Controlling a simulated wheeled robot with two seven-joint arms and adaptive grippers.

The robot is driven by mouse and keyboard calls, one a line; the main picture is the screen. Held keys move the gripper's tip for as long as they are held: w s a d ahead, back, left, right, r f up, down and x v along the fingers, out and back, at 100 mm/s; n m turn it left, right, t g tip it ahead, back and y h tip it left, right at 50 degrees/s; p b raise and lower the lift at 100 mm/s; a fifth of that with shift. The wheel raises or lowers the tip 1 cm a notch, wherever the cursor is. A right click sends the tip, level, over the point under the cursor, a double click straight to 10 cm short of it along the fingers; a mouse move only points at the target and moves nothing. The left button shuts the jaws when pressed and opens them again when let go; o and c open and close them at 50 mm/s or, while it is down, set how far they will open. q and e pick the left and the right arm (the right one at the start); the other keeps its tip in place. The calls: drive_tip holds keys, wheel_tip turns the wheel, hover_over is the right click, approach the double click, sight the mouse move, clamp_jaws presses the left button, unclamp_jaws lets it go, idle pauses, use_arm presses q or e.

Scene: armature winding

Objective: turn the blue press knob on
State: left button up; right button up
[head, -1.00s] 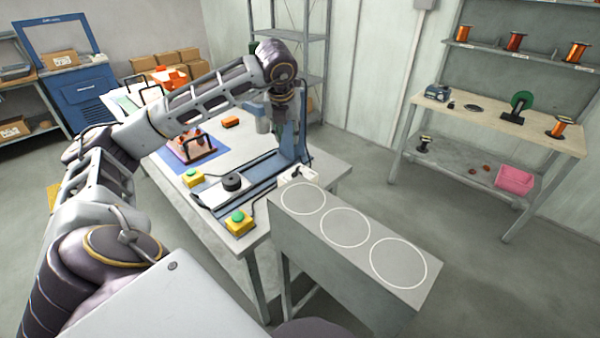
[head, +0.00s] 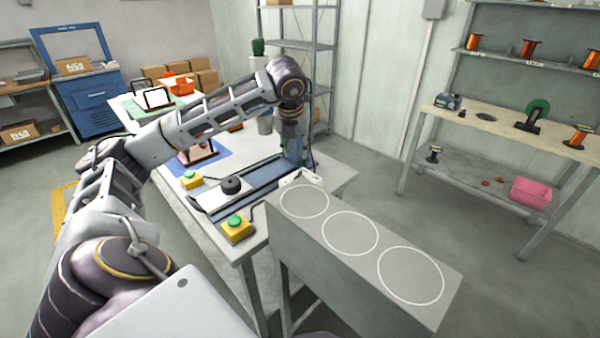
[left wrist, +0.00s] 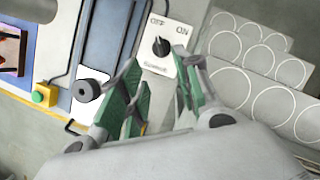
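The blue press (head: 262,172) stands on the work table, with a dark round part (head: 231,185) on its bed. Its white switch box (head: 301,178) sits at the table's near right corner. In the left wrist view, the box (left wrist: 157,67) carries a black knob (left wrist: 160,46) between the words OFF and ON; its pointer mark appears to lean toward OFF. My left gripper (left wrist: 164,80) is open and empty, its green fingers spread on either side of the box's lower part in that view. My right gripper is out of view.
Two yellow boxes with green buttons (head: 192,180) (head: 236,227) stand beside the press. A grey stand with several white circles (head: 350,233) adjoins the table at the right. A shelf rack (head: 298,70) stands behind. Floor is free toward the wire-spool bench (head: 500,130).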

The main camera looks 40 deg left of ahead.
sight(300, 172)
use_arm(q)
drive_tip(key=b+x, duration=0.1)
drive_tip(key=x, duration=1.1)
drive_tip(key=shift+s, duration=0.1)
drive_tip(key=shift+w+a+f, duration=0.15)
drive_tip(key=shift+w+f, duration=0.1)
drive_tip(key=shift+f, duration=0.3)
drive_tip(key=shift+w+f, duration=0.1)
drive_tip(key=shift+f, duration=0.2)
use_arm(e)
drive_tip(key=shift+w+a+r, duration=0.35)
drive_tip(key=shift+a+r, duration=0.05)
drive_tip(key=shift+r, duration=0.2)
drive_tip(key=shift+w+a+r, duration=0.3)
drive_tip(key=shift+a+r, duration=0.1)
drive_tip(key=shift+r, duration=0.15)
use_arm(q)
drive_tip(key=c, duration=0.6)
clamp_jaws()
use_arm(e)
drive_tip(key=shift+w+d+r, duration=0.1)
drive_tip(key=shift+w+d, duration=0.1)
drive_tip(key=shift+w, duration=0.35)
